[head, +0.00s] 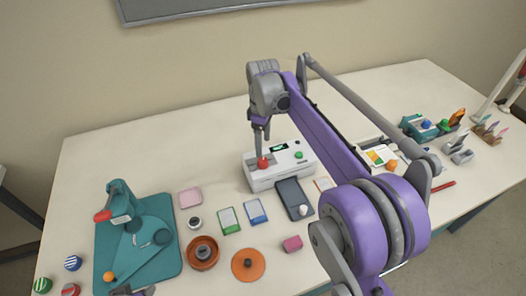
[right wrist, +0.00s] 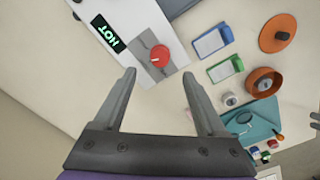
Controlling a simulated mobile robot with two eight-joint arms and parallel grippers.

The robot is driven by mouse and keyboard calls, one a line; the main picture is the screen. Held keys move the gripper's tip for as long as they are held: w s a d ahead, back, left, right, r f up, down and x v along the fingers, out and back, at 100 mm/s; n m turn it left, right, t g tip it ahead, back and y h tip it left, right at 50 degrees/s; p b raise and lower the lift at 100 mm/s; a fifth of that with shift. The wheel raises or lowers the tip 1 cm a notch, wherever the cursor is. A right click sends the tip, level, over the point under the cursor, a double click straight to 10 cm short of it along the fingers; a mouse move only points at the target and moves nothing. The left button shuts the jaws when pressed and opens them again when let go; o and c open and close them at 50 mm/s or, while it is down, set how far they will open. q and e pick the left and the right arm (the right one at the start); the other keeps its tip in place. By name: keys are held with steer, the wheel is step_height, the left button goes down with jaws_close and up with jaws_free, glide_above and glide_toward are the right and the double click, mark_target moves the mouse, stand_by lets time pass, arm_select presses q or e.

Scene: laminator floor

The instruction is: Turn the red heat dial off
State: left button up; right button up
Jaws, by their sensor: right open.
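The red heat dial (head: 263,163) sits on the white laminator (head: 290,176), at the left end of its top. It shows larger in the right wrist view (right wrist: 159,56), on a grey panel, with a light pointer mark on it. The laminator's display (right wrist: 105,34) reads HOT in green letters. My right gripper (head: 261,146) is directly above the dial. In the right wrist view its two fingers (right wrist: 158,76) are open, apart and empty, with the dial just beyond the gap between their tips. A grey part at the bottom edge of the head view may be my left gripper (head: 132,291).
A green button (head: 299,155) is on the laminator's right side. A teal machine (head: 140,235) stands at left. The table behind the laminator is clear.

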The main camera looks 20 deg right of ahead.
steer(key=shift+r, duration=1.75)
steer(key=s+a+f+m+t, duration=0.2)
steer(key=s+f+m, duration=0.1)
steer(key=s, duration=0.5)
steer(key=s+a+f+m+t, duration=0.1)
steer(key=s+a+f+m, duration=0.1)
steer(key=s+f, duration=0.3)
steer(key=s+a+f+m+t, duration=0.2)
steer(key=s+f+m, duration=0.1)
steer(key=s, duration=0.9)
steer(key=shift+a+f+m+t, duration=0.3)
steer(key=shift+a+f+m, duration=0.1)
steer(key=shift+m, duration=0.3)
